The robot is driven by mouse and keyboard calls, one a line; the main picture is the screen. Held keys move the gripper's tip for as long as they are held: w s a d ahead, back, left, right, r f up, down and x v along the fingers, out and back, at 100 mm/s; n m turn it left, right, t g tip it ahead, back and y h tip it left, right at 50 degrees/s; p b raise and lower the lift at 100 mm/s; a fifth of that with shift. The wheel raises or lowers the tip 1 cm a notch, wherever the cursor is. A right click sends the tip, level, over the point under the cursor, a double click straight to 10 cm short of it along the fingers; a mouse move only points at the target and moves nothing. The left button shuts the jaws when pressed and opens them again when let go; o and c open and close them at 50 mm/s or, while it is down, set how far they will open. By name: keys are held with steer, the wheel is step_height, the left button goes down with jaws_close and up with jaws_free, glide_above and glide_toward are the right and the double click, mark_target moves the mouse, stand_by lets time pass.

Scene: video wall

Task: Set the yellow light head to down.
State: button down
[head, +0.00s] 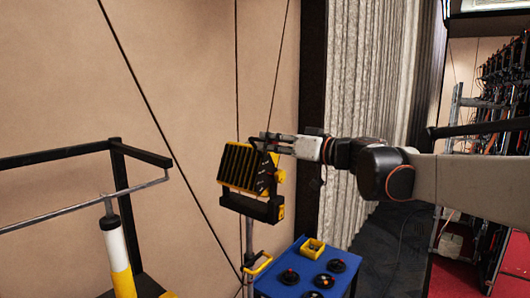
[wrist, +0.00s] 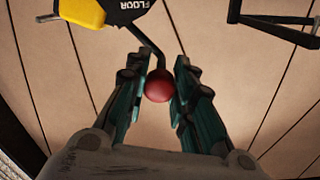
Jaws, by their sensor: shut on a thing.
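The yellow light head (head: 239,169), with a black ribbed face, sits on a black and yellow mount on a grey stand. Its face points toward the front left and looks slightly tilted. In the wrist view a yellow part (wrist: 82,12) and a black plate marked "FLOOR" (wrist: 131,5) show at the top. A black lever (wrist: 147,42) ends in a red ball knob (wrist: 159,86). My gripper (head: 268,140) is at the head's upper right side. In the wrist view my gripper (wrist: 160,66) has its fingers on both sides of the red knob, shut on it.
A blue table (head: 340,289) with several black discs and a yellow tray (head: 313,248) stands at the lower right of the stand. A black frame (head: 123,180) and a yellow-white post (head: 117,257) are at left. A pale curtain (head: 375,90) hangs behind my arm.

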steer(key=shift+w+d, duration=0.1)
steer(key=c, duration=1.3)
jaws_free()
steer(key=shift+c, duration=0.2)
steer(key=v, duration=1.2)
